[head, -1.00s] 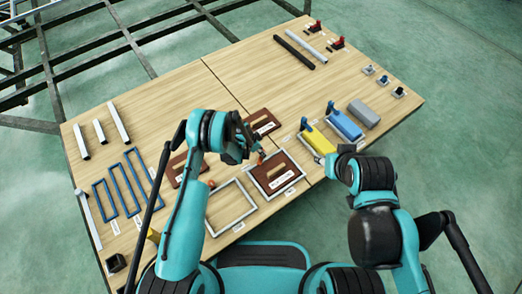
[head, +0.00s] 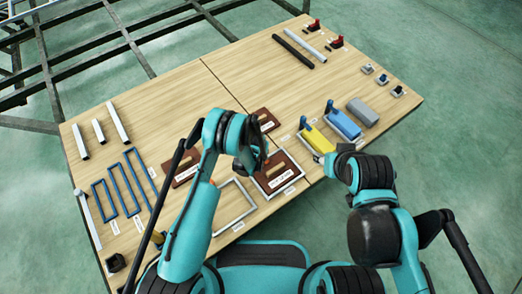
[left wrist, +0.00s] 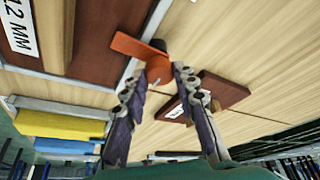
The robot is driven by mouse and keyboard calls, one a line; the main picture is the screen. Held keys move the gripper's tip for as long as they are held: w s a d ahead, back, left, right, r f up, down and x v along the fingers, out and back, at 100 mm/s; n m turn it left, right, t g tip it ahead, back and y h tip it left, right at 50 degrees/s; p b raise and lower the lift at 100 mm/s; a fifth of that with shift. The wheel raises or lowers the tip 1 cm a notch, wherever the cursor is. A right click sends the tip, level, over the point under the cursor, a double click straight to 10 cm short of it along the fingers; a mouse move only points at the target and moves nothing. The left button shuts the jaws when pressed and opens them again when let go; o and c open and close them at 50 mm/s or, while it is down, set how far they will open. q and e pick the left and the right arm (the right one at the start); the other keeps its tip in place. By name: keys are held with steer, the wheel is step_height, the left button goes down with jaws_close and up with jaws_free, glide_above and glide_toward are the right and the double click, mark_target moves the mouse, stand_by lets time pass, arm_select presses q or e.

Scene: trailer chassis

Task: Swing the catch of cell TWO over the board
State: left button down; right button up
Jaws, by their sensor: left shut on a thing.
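The framed cell in front of my left gripper holds a brown board (head: 290,168) with a pale strip and a label; it also shows in the left wrist view (left wrist: 95,45). An orange catch (left wrist: 130,46) with a dark pivot sits at the cell's edge. Its flat arm reaches across the pale frame over the board's edge. My left gripper (left wrist: 160,72) is shut on the catch's rounded orange end. In the head view my left gripper (head: 256,158) hides most of the catch. My right gripper (head: 328,161) is beside the yellow block; its jaws are unclear.
An empty pale frame (head: 252,212) lies left of the framed board. Other brown boards (head: 184,172) lie nearby. Yellow (head: 318,141), blue (head: 345,124) and grey (head: 364,111) blocks stand to the right. The table's back middle is clear.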

arm_select(q)
steer(key=shift+n, duration=0.6)
steer(key=c, duration=1.2)
jaws_free()
steer(key=v, duration=1.2)
steer(key=shift+d, duration=0.2)
